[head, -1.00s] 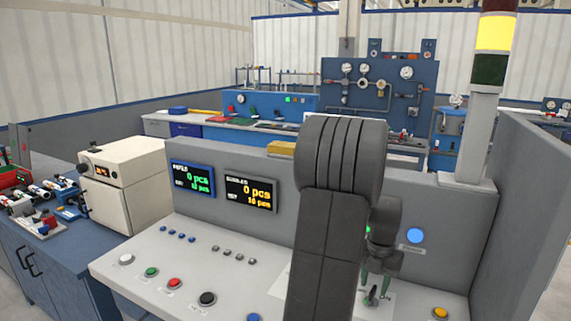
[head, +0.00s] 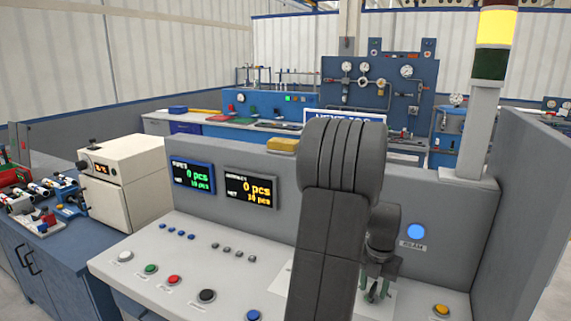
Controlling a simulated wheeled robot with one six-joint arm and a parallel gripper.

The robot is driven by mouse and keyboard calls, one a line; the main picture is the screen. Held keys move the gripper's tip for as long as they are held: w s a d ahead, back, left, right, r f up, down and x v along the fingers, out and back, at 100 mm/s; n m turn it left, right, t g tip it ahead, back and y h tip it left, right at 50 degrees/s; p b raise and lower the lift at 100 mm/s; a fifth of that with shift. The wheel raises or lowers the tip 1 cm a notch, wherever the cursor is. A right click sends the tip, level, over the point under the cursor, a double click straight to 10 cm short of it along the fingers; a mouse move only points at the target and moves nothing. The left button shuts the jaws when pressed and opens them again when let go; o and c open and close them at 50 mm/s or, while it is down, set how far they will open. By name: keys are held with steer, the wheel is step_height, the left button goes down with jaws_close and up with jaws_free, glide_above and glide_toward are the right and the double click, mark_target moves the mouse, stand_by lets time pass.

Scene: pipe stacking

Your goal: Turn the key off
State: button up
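My gripper (head: 375,291) points down at the right part of the light grey control panel (head: 130,278). Its green fingertips are at a small dark key switch on a pale plate (head: 387,305). The key is mostly hidden between and behind the fingers, so I cannot make out its angle or whether they press on it. My dark arm covers the middle of the panel and part of its back wall.
Several push buttons line the panel, among them a black one (head: 207,296) and a yellow one (head: 441,310). A blue lamp (head: 416,232) glows on the back wall. A signal tower (head: 490,70) shows yellow. Two displays (head: 250,190) stand left of my arm.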

mark_target(374, 285)
steer(key=shift+f+b, duration=0.3)
steer(key=shift+f, duration=0.4)
jaws_close()
jaws_free()
stand_by(0.4)
steer(key=shift+r, duration=0.15)
step_height(374, 285, up, 7)
steer(key=p, duration=0.5)
steer(key=shift+p, duration=0.3)
